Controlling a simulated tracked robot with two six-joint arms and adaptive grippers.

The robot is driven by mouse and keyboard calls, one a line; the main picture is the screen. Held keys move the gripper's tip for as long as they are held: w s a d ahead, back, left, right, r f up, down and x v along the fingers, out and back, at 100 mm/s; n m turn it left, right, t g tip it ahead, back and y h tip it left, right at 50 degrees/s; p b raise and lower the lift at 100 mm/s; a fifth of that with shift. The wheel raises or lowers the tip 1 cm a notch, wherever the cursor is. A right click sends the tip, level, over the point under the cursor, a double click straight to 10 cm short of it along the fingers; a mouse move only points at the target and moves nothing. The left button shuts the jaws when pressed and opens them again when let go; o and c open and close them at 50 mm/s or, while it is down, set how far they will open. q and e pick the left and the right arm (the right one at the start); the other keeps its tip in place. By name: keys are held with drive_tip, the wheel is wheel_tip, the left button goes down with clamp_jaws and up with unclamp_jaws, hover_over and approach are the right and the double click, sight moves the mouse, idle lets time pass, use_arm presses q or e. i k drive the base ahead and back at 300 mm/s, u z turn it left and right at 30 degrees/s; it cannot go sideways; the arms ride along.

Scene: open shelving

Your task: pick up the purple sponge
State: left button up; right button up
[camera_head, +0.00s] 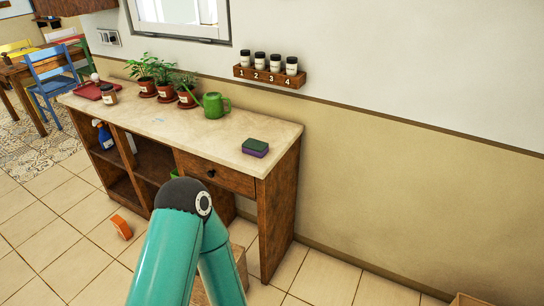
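The purple sponge (255,151) lies flat on the counter top (215,145), near its right end. Its upper face is dark green and its side is purple. Nothing touches it. A teal arm of mine with a dark joint rises from the bottom of the view, in front of the counter and below the sponge. Neither gripper shows in this view.
A green watering can (214,105), several potted plants (163,78), a small jar (109,94) and a red tray (92,90) stand farther left on the counter. A rack of numbered jars (269,75) hangs on the wall. Counter around the sponge is clear.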

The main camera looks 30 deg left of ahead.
sight(254, 147)
drive_tip(key=u, duration=0.15)
drive_tip(key=i, duration=0.9)
drive_tip(key=z, duration=0.2)
drive_tip(key=k, duration=0.75)
drive_tip(key=u, duration=0.25)
drive_tip(key=i, duration=0.65)
drive_tip(key=z, duration=0.05)
